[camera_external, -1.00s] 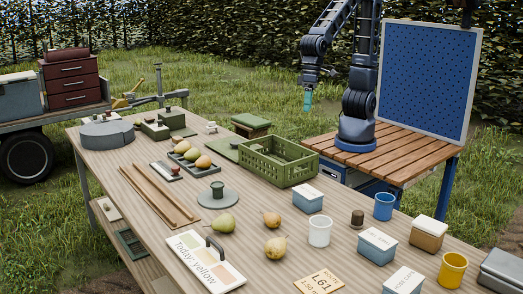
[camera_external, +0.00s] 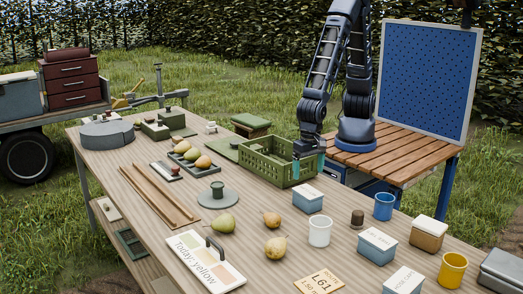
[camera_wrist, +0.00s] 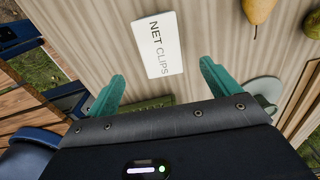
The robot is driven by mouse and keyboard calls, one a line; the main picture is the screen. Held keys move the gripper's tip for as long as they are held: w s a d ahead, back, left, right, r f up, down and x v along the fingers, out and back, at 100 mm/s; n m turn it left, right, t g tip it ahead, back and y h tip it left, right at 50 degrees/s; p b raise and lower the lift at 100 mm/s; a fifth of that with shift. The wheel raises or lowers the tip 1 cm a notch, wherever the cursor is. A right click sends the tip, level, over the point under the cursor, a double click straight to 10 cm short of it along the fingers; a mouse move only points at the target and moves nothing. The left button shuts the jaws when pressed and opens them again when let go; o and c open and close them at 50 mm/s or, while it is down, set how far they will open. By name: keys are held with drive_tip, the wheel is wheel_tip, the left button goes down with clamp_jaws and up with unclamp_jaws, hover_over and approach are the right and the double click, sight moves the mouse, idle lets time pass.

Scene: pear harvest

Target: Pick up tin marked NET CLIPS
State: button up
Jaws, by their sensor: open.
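The tin marked NET CLIPS (camera_wrist: 158,45) shows its white labelled lid in the wrist view, ahead of my fingers and between their lines. In the external view it appears to be the blue-grey tin with a white lid (camera_external: 308,200) beside the green crate; its lettering is too small to read there. My gripper (camera_external: 309,168) hangs above and just behind that tin, near the crate's right end. In the wrist view my gripper (camera_wrist: 163,73) has its teal fingers spread wide with nothing between them.
The green crate (camera_external: 262,172) stands close to the left of the tin. A white mug (camera_external: 319,232), a brown-topped small item (camera_external: 357,218) and a blue mug (camera_external: 383,206) stand nearby. Pears (camera_external: 272,219) lie in front. Other lidded tins (camera_external: 377,248) stand to the right.

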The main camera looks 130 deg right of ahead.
sight(308, 191)
drive_tip(key=shift+a+f, duration=0.2)
drive_tip(key=shift+f, duration=5.3)
drive_tip(key=shift+c, duration=0.2)
drive_tip(key=c, duration=1.2)
